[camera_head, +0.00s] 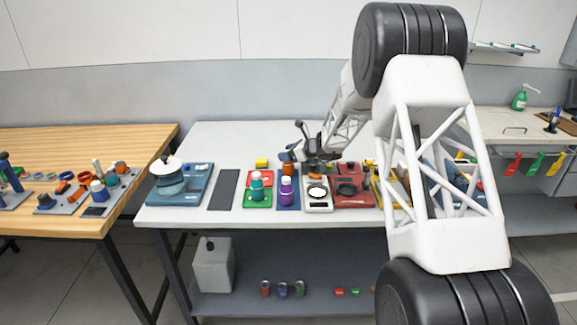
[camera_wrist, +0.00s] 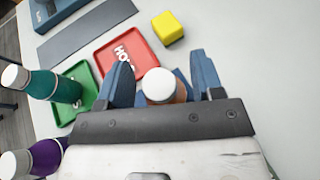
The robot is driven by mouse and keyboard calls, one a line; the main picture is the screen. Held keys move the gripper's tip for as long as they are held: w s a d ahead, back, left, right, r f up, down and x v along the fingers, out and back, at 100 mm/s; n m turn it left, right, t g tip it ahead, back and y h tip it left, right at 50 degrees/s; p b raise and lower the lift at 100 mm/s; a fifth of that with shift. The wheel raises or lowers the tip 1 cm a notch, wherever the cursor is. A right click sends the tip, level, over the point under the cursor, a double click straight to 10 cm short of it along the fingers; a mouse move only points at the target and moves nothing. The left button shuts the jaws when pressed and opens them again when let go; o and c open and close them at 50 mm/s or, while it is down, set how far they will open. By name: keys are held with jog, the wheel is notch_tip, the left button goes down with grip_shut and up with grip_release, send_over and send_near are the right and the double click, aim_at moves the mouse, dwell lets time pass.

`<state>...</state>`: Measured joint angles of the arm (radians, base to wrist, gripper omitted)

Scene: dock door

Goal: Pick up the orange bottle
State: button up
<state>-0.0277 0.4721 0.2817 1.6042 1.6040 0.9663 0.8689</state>
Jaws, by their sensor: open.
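The orange bottle (camera_wrist: 181,93) with a white cap stands between the two blue fingers of my gripper (camera_wrist: 160,62) in the wrist view. My gripper is open, with a finger on each side of the bottle; I cannot tell whether either touches it. The lower part of the bottle is hidden by the gripper body. In the head view my gripper (camera_head: 287,154) is low over the white table, and a bit of the orange bottle (camera_head: 288,169) shows just below it, behind the purple bottle (camera_head: 287,190).
A teal bottle (camera_wrist: 62,89) stands on a green tray (camera_wrist: 87,76). A red tray (camera_wrist: 138,66) marked HOLD and a yellow block (camera_wrist: 167,28) are close to the fingers. A scale (camera_head: 318,207) stands right of the purple bottle.

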jog(key=shift+w+a+f, duration=0.2)
jog(key=shift+w+a, duration=0.05)
jog(key=shift+a, duration=0.35)
jog(key=shift+c, duration=0.2)
jog(key=c, duration=1)
